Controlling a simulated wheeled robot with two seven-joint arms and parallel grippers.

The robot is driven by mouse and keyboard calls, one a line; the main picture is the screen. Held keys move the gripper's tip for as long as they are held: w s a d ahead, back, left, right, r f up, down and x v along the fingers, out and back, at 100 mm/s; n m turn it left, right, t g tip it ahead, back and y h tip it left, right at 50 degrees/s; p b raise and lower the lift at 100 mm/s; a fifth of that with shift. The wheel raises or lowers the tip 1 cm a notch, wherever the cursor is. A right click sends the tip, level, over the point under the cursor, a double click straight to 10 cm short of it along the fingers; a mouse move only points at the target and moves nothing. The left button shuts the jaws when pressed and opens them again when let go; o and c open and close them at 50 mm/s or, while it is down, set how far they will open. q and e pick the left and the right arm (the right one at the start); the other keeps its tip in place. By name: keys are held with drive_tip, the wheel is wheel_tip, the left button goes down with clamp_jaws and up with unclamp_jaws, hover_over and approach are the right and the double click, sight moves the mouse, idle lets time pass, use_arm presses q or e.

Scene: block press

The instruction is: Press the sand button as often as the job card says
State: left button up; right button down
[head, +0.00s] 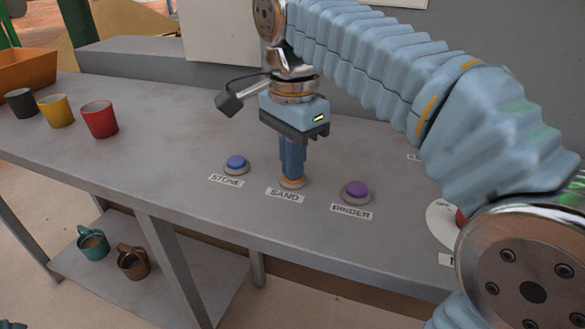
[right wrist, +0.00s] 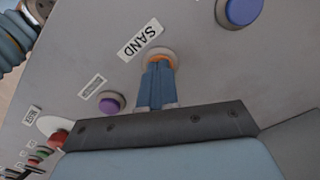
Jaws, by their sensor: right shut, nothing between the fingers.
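The sand button (head: 292,184) is an orange cap in a pale ring behind the SAND label (head: 286,195). It also shows in the right wrist view (right wrist: 160,53), partly hidden by my fingertips. My right gripper (head: 291,175) is shut and empty, pointing down with its tips at the orange cap. I cannot tell how far the cap is pressed in. The blue stone button (head: 236,162) is to the left and the purple binder button (head: 356,191) to the right. No readable job card shows.
Dark, yellow and red cups (head: 100,119) stand at the table's left, near an orange bin (head: 27,70). A red button on a white plate (head: 441,218) is at the right, partly behind my arm. Two mugs (head: 133,262) sit on the lower shelf.

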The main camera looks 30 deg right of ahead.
idle(0.4)
wheel_tip(320, 180, up, 2)
drive_tip(key=p, duration=0.2)
drive_tip(key=shift+r+p, duration=0.1)
drive_tip(key=shift+p, duration=0.25)
drive_tip(key=shift+r, duration=0.6)
drive_tip(key=shift+f+b, duration=1.15)
drive_tip(key=shift+f, duration=0.5)
idle(1.4)
drive_tip(key=shift+f+p, duration=0.1)
drive_tip(key=shift+p, duration=0.25)
idle(0.6)
drive_tip(key=shift+r+p, duration=0.65)
drive_tip(key=shift+r, duration=1.15)
